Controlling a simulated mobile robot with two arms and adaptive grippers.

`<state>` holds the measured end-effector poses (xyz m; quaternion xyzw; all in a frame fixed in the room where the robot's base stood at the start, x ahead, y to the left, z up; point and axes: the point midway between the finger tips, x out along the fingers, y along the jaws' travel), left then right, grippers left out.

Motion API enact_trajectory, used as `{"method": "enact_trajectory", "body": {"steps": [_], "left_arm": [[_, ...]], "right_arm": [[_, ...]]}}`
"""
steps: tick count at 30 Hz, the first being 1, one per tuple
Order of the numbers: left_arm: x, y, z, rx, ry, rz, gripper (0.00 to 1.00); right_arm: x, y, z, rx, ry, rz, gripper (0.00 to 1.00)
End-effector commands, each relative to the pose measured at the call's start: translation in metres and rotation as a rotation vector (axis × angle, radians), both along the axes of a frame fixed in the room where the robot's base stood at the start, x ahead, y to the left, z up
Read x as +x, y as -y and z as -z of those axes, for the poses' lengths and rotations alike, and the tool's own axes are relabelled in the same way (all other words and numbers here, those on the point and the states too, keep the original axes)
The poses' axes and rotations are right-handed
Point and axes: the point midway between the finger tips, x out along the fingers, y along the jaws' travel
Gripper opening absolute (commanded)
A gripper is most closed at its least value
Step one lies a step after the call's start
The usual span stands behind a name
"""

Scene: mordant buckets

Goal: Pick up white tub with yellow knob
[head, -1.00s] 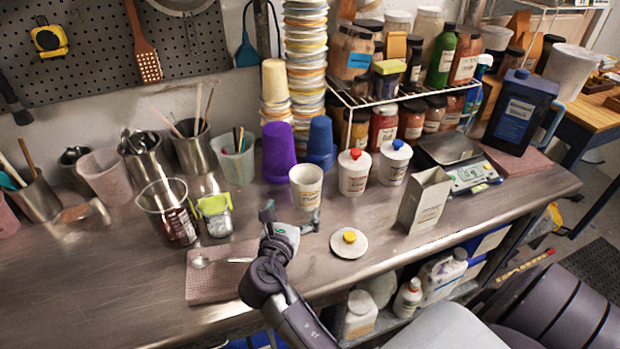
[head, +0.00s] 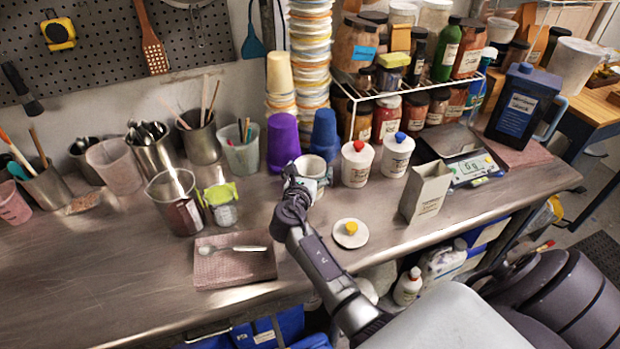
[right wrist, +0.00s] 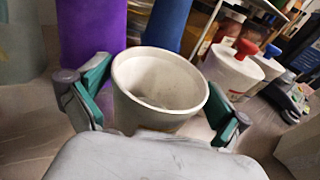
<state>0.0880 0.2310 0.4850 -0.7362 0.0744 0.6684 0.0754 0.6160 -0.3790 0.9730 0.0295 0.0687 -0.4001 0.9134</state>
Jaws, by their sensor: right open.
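The white tub (head: 311,166) stands open and upright on the metal bench, and its lid with the yellow knob (head: 350,232) lies apart on the bench to its right. My right gripper (head: 306,182) is open at the tub, partly hiding it in the head view. In the right wrist view, the gripper's green-padded fingers (right wrist: 158,106) stand on either side of the tub (right wrist: 160,85), with a gap visible beside the right finger. The tub's lower part is hidden by the gripper body. My left gripper is not in view.
A purple cup (head: 283,143) and a blue cup (head: 324,135) stand close behind the tub. White tubs with a red knob (head: 357,164) and a blue knob (head: 397,155) stand to its right. A paper carton (head: 425,192) is further right.

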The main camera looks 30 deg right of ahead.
Motion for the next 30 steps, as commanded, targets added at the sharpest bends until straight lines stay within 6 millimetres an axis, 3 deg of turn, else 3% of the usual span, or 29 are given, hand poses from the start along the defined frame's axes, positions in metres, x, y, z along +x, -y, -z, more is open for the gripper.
{"method": "enact_trajectory", "body": {"steps": [8, 17, 25, 30], "left_arm": [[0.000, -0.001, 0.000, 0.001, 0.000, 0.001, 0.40], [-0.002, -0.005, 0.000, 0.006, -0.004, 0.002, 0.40], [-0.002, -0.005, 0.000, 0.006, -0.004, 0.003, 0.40], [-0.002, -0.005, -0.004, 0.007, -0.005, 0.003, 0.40]], "right_arm": [[0.003, 0.003, 0.001, 0.002, 0.000, -0.001, 1.00], [0.002, 0.003, 0.001, 0.002, 0.000, -0.001, 0.51], [0.003, 0.003, -0.003, 0.002, 0.001, -0.001, 0.50], [0.003, 0.002, -0.030, 0.003, 0.007, -0.001, 0.50]]}}
